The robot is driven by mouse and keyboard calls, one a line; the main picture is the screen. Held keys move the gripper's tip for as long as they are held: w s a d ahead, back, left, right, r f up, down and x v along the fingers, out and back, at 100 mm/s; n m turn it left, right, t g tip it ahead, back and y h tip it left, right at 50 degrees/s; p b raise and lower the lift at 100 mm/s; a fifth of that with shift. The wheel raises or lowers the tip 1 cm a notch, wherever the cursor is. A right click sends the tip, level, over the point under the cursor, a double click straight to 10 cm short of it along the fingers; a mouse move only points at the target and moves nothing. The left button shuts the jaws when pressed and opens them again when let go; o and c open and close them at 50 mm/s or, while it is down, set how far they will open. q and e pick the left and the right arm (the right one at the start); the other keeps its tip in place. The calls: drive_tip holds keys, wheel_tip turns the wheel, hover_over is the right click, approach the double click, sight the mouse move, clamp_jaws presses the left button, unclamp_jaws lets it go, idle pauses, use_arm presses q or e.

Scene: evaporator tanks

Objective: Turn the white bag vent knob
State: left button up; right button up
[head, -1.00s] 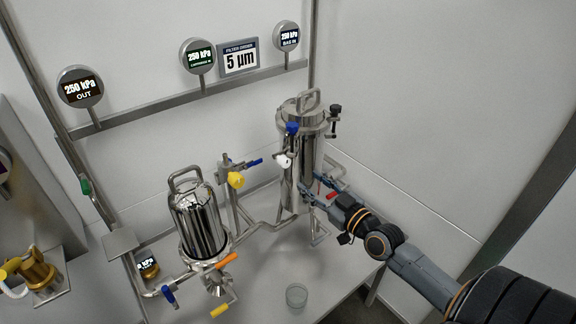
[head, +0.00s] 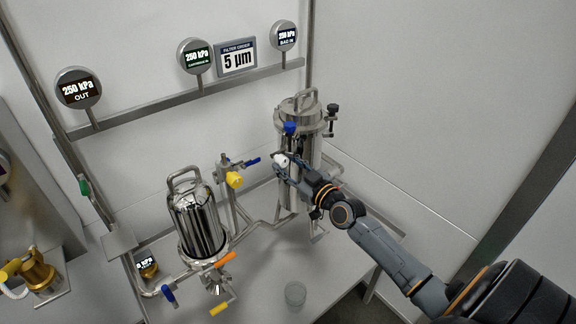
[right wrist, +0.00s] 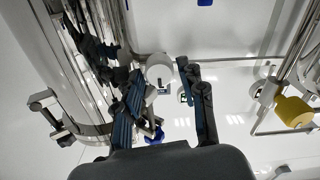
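The white bag vent knob (head: 280,159) sits on the front of the tall steel bag housing (head: 295,130), below a blue knob (head: 290,128). In the head view my right gripper (head: 284,167) is at the white knob and partly covers it. In the right wrist view the white knob (right wrist: 159,68) shows between the spread fingertips of my right gripper (right wrist: 158,75). The fingers look open, with gaps beside the knob; I cannot tell whether either touches it. My left gripper is not in view.
A smaller steel housing (head: 196,222) stands at the left. A yellow knob (head: 234,180) and a blue-handled valve (head: 252,162) are close left of my right gripper. A clear beaker (head: 295,294) stands near the bench front.

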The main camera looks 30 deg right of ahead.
clamp_jaws()
drive_tip(key=shift+m, duration=0.4)
drive_tip(key=m, duration=0.4)
drive_tip(key=shift+m, duration=0.4)
drive_tip(key=m, duration=0.4)
drive_tip(key=shift+d+m, duration=0.1)
drive_tip(key=shift+m, duration=0.2)
drive_tip(key=shift+o, duration=0.6)
unclamp_jaws()
